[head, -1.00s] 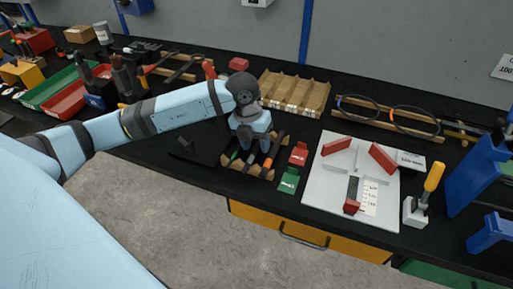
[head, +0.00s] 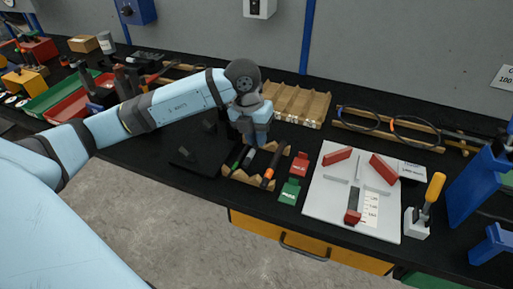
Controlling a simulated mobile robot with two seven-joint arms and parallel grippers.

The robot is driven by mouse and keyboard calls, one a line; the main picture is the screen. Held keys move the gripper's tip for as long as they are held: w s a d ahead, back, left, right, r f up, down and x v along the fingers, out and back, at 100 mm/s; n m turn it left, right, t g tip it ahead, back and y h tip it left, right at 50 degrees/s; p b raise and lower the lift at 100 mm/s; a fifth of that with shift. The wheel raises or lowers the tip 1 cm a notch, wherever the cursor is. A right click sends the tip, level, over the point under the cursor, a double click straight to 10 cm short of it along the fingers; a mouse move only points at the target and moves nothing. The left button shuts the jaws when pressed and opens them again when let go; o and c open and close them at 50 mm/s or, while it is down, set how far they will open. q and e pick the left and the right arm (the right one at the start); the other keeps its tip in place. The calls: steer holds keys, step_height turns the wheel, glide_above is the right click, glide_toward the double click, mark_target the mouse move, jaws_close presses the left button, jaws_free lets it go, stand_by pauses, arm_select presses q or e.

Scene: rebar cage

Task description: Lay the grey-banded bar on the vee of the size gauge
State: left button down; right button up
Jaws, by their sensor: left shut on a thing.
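The size gauge is a white plate (head: 323,205) right of centre, with two angled red blocks (head: 337,156) (head: 383,169), a red-ended slider (head: 353,216) and a printed scale. A small wooden rack (head: 243,178) left of it holds short dark bars: one green-banded (head: 236,156), one orange-banded (head: 269,174), and between them the grey-banded bar (head: 248,157). My left gripper (head: 257,141) is over the rack, pointing down, shut at the grey-banded bar. Its fingers and wrist hide part of the bar. I cannot tell whether the bar is clear of the rack. My right gripper is not in view.
Red (head: 300,164) and green (head: 289,191) tags lie between rack and gauge. A wooden grooved tray (head: 297,103) stands behind. A yellow-handled tool (head: 433,190) in a grey block and blue stands (head: 477,185) are right of the gauge. Room above the gauge looks clear.

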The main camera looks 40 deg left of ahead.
arm_select(q)
step_height(320, 180, up, 14)
steer(key=d+f+n+y, duration=0.2)
steer(key=d+f+n, duration=0.15)
steer(key=n, duration=1.35)
steer(key=d+f+n+y, duration=0.2)
steer(key=d+f+n, duration=0.15)
steer(key=n, duration=1.35)
step_height(320, 180, up, 6)
steer(key=s+p, duration=0.3)
steer(key=p, duration=1.5)
steer(key=shift+d+m, duration=0.2)
steer(key=shift+m, duration=0.1)
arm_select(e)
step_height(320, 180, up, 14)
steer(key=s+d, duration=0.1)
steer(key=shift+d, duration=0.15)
